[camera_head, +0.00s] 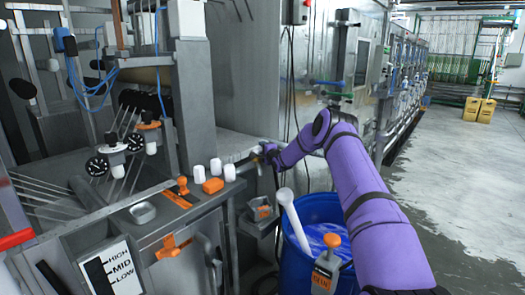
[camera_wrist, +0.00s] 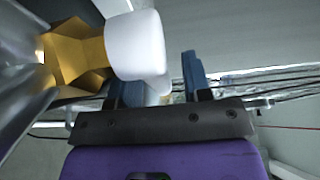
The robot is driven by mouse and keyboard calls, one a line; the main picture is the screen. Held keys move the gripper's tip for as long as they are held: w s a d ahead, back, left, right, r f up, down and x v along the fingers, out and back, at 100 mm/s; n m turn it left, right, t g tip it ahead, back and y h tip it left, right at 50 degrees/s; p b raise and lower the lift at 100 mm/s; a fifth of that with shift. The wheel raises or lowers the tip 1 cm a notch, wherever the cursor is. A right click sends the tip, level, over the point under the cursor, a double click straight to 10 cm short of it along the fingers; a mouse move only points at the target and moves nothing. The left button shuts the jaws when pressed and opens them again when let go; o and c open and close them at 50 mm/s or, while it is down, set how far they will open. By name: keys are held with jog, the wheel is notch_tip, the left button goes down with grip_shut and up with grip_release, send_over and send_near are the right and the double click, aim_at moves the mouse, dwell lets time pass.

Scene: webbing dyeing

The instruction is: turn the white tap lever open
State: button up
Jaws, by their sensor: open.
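In the wrist view, a white rounded lever (camera_wrist: 137,48) sits beside a brass-coloured fitting (camera_wrist: 78,55) at the upper left. My gripper (camera_wrist: 163,80) is open, with two dark blue fingers pointing up in that view. The white lever is in front of the left finger and partly covers it; its lower end shows at the gap between the fingers. I cannot tell whether it touches a finger. In the head view, my gripper (camera_head: 268,152) is at the grey machine's right edge, beyond the blue tub. The white lever cannot be made out there.
A blue tub (camera_head: 297,262) stands below my arm, with a white rod (camera_head: 293,218) leaning in it. Free wet floor (camera_head: 455,170) lies to the right.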

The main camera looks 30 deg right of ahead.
jog(key=shift+w, duration=0.2)
grip_shut()
jog(key=shift+s+a+h, duration=0.1)
jog(key=shift+h, duration=0.2)
jog(key=shift+s+m+g+h, duration=0.2)
jog(key=shift+s+m+h, duration=0.1)
jog(key=shift+m+h, duration=0.5)
jog(key=shift+s+m+g+h, duration=0.25)
jog(key=shift+m+h, duration=0.35)
jog(key=shift+h, duration=0.4)
jog(key=shift+d, duration=0.2)
